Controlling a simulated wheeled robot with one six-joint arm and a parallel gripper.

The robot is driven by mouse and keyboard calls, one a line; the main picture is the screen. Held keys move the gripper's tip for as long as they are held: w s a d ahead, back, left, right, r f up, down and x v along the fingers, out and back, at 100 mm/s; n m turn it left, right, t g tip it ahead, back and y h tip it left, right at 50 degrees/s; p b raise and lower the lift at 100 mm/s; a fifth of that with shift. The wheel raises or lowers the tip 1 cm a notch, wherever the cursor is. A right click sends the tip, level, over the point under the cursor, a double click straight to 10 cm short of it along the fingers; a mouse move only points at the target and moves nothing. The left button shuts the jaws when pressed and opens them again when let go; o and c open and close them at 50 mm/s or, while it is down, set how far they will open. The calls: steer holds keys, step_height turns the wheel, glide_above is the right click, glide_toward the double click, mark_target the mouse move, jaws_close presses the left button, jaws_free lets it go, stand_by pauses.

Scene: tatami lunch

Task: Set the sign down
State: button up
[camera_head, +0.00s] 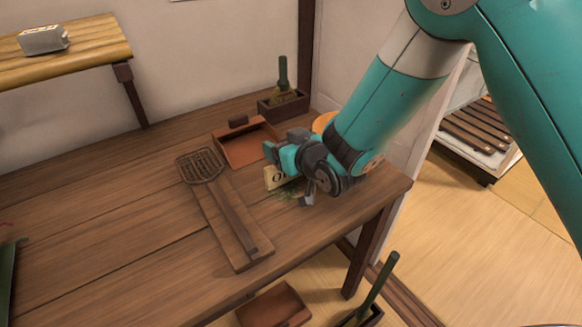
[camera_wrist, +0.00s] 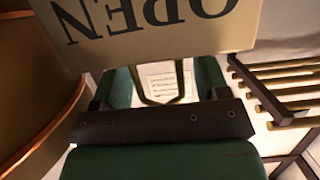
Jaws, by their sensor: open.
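The sign (camera_head: 279,177) is a cream board with dark letters near the right end of the wooden table, beside my gripper (camera_head: 287,174). My gripper is open and low over the table, and its fingers hide part of the sign. In the wrist view the sign (camera_wrist: 155,25) fills the top, close to the camera, with "OPEN" upside down. I cannot tell whether the sign touches the fingers, or how its lower edge meets the table (camera_head: 110,235).
A wooden board with a wire-headed tool (camera_head: 203,163) lies left of my gripper. An orange-brown tray (camera_head: 247,146) and a dark box with a green-handled brush (camera_head: 283,98) stand behind. An orange round thing (camera_head: 322,122) is partly hidden by my arm.

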jaws_close()
stand_by(0.3)
